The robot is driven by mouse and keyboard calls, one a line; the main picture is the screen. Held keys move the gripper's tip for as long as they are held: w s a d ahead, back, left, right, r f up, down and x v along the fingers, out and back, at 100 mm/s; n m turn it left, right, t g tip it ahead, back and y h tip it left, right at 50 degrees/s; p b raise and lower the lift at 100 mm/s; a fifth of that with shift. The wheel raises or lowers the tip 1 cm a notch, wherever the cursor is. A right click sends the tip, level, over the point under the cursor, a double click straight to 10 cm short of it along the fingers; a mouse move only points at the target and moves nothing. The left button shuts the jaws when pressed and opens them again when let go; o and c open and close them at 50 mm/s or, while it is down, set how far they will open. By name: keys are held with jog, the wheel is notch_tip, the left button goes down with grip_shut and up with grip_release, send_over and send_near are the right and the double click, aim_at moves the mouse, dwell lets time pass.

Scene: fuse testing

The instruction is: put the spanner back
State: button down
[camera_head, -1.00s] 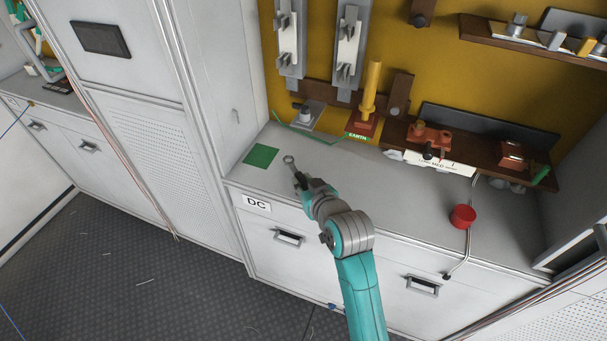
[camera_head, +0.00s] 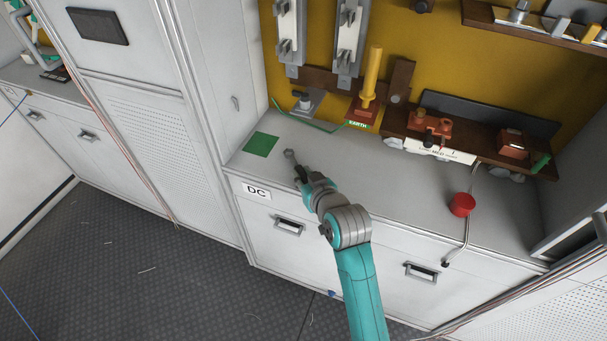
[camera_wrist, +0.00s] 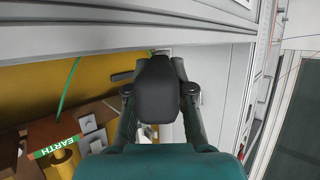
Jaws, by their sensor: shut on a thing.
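The spanner (camera_head: 289,155) is a small grey tool with a ring end. Its ring end points up and left in the head view, over the counter near the front edge. My gripper (camera_head: 299,176) is shut on its lower part, which the fingers hide. A flat green square (camera_head: 261,145) lies on the counter to the left of the spanner, apart from it.
The grey counter (camera_head: 340,165) is clear around the gripper. At the back stand a yellow post on a red base marked EARTH (camera_head: 371,85) and a red-brown terminal block (camera_head: 430,122). A red cylinder (camera_head: 461,204) is at the right. A tall white cabinet (camera_head: 130,90) bounds the left.

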jog(key=shift+f, duration=0.45)
jog(key=c, duration=0.9)
grip_release()
jog(key=shift+c, duration=0.2)
jog(key=shift+s, duration=0.1)
jog(key=v, duration=1.2)
